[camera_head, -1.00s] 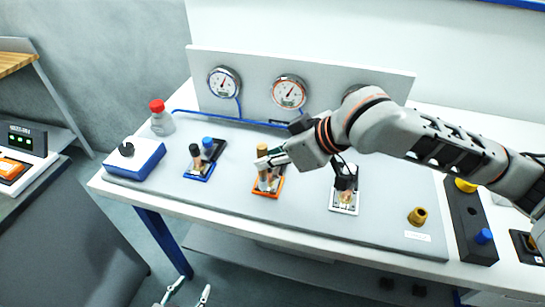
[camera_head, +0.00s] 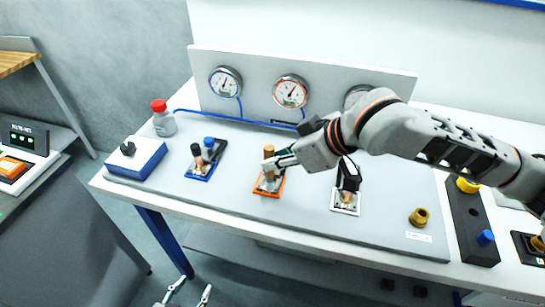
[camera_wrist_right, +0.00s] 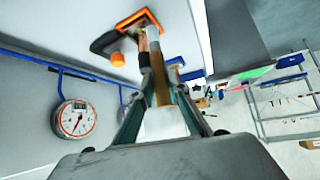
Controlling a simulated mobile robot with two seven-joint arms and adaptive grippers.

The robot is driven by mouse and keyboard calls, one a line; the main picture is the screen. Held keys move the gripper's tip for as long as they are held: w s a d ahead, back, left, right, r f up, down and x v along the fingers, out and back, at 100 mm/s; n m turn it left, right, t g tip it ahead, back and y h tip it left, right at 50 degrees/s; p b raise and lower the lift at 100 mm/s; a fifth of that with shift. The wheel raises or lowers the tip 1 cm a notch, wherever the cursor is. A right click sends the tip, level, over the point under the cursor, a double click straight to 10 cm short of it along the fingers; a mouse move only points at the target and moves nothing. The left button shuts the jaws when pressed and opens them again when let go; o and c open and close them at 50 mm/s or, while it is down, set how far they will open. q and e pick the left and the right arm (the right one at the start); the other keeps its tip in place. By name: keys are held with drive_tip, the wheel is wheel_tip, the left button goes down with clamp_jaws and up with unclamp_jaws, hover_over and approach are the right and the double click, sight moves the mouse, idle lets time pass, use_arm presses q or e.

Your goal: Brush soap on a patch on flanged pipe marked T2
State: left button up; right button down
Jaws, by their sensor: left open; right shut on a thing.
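The middle flanged pipe stands on an orange-edged base (camera_head: 270,190); it also shows in the wrist view (camera_wrist_right: 132,20), with an orange cap (camera_wrist_right: 117,59) beside it. Its marking is not readable. My right gripper (camera_head: 277,161) is shut on a tan, wooden-looking brush (camera_head: 268,151), held upright over this base. In the wrist view the brush (camera_wrist_right: 160,88) sits between the fingers and its far end meets or overlaps the pipe; contact cannot be told. My left gripper (camera_head: 187,296) is open and empty at the bottom edge, below the table front.
A similar fitting on a blue base (camera_head: 200,172) stands left and one on a white base (camera_head: 345,205) right. Gauges (camera_head: 291,92) line the back panel. A red-capped bottle (camera_head: 164,122), a blue box (camera_head: 137,160) and a brass fitting (camera_head: 419,217) stand on the bench.

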drive_tip(key=shift+w+a, duration=0.1)
drive_tip(key=shift+a, duration=0.35)
drive_tip(key=shift+a, duration=0.1)
drive_tip(key=shift+w+a, duration=0.2)
drive_tip(key=shift+a, duration=0.2)
drive_tip(key=shift+d, duration=0.1)
drive_tip(key=shift+s+d, duration=0.25)
drive_tip(key=shift+d, duration=0.3)
drive_tip(key=shift+d, duration=0.1)
